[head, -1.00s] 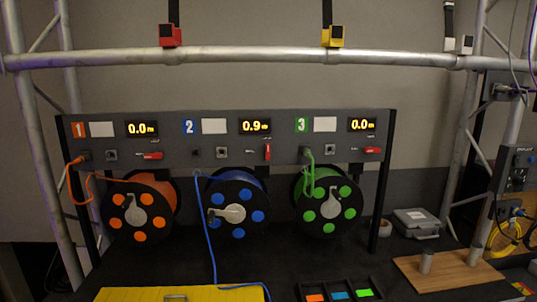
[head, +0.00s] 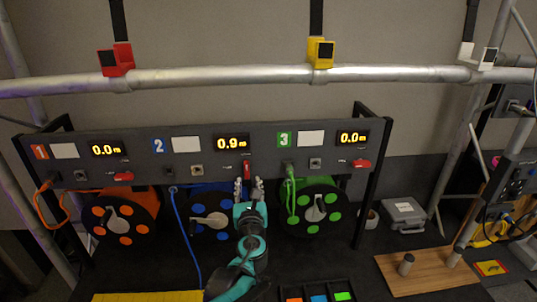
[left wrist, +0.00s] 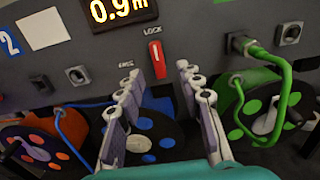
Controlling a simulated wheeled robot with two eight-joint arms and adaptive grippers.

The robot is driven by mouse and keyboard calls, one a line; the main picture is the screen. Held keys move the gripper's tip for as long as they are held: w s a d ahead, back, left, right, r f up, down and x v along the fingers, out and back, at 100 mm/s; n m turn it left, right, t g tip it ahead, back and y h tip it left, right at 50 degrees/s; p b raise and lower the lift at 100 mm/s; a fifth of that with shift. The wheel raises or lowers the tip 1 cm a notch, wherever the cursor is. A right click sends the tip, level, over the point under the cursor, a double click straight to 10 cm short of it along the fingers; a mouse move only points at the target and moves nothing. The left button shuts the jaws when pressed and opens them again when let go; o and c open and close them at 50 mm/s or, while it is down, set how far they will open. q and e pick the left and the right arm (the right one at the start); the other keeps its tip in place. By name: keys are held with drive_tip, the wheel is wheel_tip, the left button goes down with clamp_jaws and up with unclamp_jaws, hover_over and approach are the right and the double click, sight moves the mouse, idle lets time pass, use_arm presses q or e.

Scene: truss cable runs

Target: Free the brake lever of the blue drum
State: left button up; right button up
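The blue drum (head: 207,222) hangs second from the left under the panel, partly hidden by my left arm. The lever also shows upright in the left wrist view (left wrist: 156,60), under the word LOCK. My left gripper (head: 248,184) is just below the lever in the head view. In the left wrist view its two fingers (left wrist: 155,85) are spread, one on each side below the lever, with nothing between them. My right gripper is not in view.
The orange drum (head: 121,217) and green drum (head: 313,208) hang on either side, and their red levers lie sideways. A blue cable (head: 184,240) runs down left of my arm. A green cable (left wrist: 281,70) is close to the right finger.

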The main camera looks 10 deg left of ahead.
sight(247, 170)
use_arm(q)
drive_tip(key=x, duration=0.7)
drive_tip(key=shift+w+a, duration=0.1)
drive_tip(key=shift+a, duration=0.15)
clamp_jaws()
